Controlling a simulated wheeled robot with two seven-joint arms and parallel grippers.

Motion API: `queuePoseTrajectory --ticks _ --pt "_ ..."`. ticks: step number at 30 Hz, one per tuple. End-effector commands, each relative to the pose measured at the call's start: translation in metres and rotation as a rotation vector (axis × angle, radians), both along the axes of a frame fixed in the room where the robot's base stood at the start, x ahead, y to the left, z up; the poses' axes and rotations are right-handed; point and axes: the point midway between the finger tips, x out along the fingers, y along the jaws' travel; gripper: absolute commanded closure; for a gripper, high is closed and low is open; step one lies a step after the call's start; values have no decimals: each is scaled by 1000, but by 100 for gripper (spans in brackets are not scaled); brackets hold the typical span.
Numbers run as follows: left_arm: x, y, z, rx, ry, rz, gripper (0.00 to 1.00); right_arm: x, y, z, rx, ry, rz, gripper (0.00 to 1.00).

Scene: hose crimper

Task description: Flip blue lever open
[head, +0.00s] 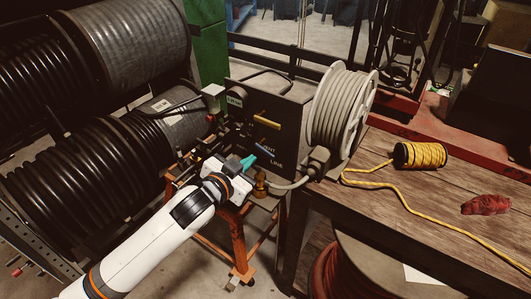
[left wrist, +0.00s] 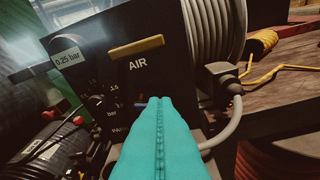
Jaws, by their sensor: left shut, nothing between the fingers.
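The blue lever (head: 267,150) is a small bar on the front of the dark machine box (head: 290,112), below a yellow lever (head: 266,120). My left gripper (head: 249,161) is shut and empty, with its teal fingertips just below and left of the blue lever in the head view. I cannot tell whether they touch it. In the left wrist view the closed teal fingers (left wrist: 160,102) point at the panel below the yellow lever (left wrist: 136,47) and the word AIR. They hide part of the panel, and the blue lever is not clear there. My right gripper is not in view.
A grey hose reel (head: 342,105) stands at the box's right, with a grey plug and cable (head: 318,160) below it. A gauge reading 0.25 bar (left wrist: 68,57) is on the left. A wooden table (head: 420,200) with a yellow rope spool (head: 420,155) lies right. Black hose coils fill the left.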

Motion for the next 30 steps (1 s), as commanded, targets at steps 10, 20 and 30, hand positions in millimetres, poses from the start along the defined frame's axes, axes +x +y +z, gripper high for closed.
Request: queuePoseTrajectory --ticks 10,20,30 --pt "-4 -4 11 -2 -16 -14 100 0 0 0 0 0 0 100" --pt "15 -15 8 -3 -16 -14 100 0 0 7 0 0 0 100" --pt "72 -48 -8 -2 -15 -13 100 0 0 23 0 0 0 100"
